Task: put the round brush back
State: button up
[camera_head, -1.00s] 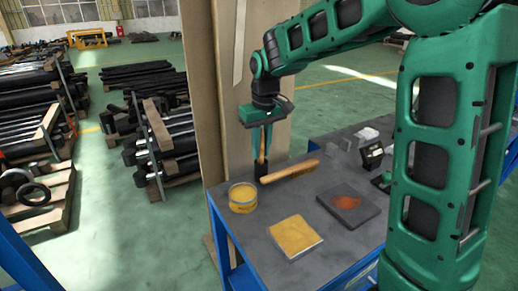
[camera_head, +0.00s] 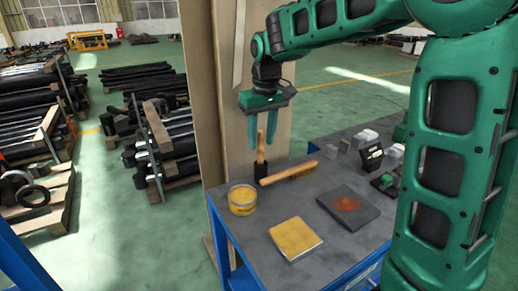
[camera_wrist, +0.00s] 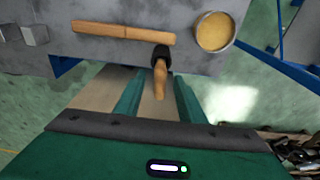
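The round brush (camera_head: 260,153) stands upright near the back edge of the grey table, its wooden handle up and its lower end in or on a small black holder (camera_head: 260,176); I cannot tell where brush ends and holder begins. In the wrist view its handle (camera_wrist: 159,80) points towards my gripper. My gripper (camera_head: 262,146) is open and empty, its two green fingers apart above and around the top of the handle. The fingers also show in the wrist view (camera_wrist: 155,97), one each side of the handle, with clear gaps.
A yellow tin (camera_head: 242,199), a yellow pad (camera_head: 295,238) and a dark plate with an orange patch (camera_head: 348,207) lie on the table (camera_head: 262,250). A tan panel (camera_head: 222,90) stands close behind.

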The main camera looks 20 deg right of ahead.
notch_tip(320, 180, up, 8)
jog(key=s, duration=0.1)
jog(key=shift+f, duration=0.15)
jog(key=s+d+f+m, duration=0.3)
jog(key=s+d+f, duration=0.2)
jog(key=s, duration=0.6)
jog(key=s+d+f+m+g, duration=0.1)
jog(key=s+d+f, duration=0.4)
jog(key=s, duration=0.6)
jog(key=s+d+f+m, duration=0.4)
jog(key=s+d, duration=0.3)
jog(key=s, duration=0.4)
jog(key=shift+s+d+f+m, duration=0.15)
jog(key=shift+f+m, duration=0.15)
jog(key=shift+f, duration=0.2)
jog(key=shift+w+f+g, duration=0.25)
jog(key=shift+w+g, duration=0.05)
jog(key=shift+w, duration=0.45)
jog(key=shift+s, duration=0.15)
jog(key=shift+c, duration=0.6)
